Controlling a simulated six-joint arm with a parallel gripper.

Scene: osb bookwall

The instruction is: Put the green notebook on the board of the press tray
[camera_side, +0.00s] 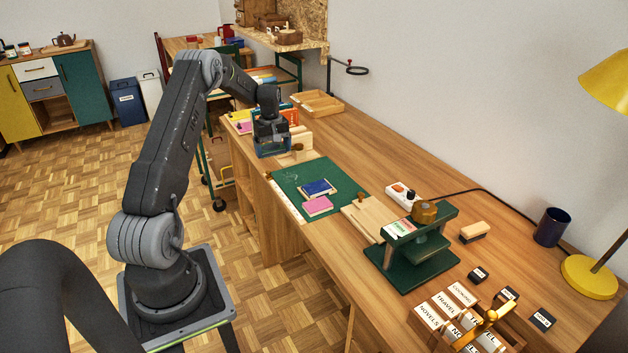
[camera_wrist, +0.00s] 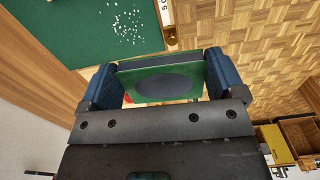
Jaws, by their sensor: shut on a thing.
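My gripper (camera_side: 271,148) is above the bench, just beyond the far end of the green cutting mat. In the wrist view its blue fingers (camera_wrist: 160,76) are shut on the green notebook (camera_wrist: 196,72), which has a dark oval on its cover. I cannot make the notebook out clearly in the side view. A pale wooden board (camera_side: 368,219) with a brown knob lies between the mat and the green press (camera_side: 415,255); it looks like the press tray's board. Its top looks bare. The gripper is well apart from it.
A blue notebook (camera_side: 318,188) and a pink one (camera_side: 317,205) lie on the cutting mat (camera_side: 292,178). A white power strip (camera_side: 401,195) is behind the board. A wooden tray (camera_side: 318,103) stands at the far end.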

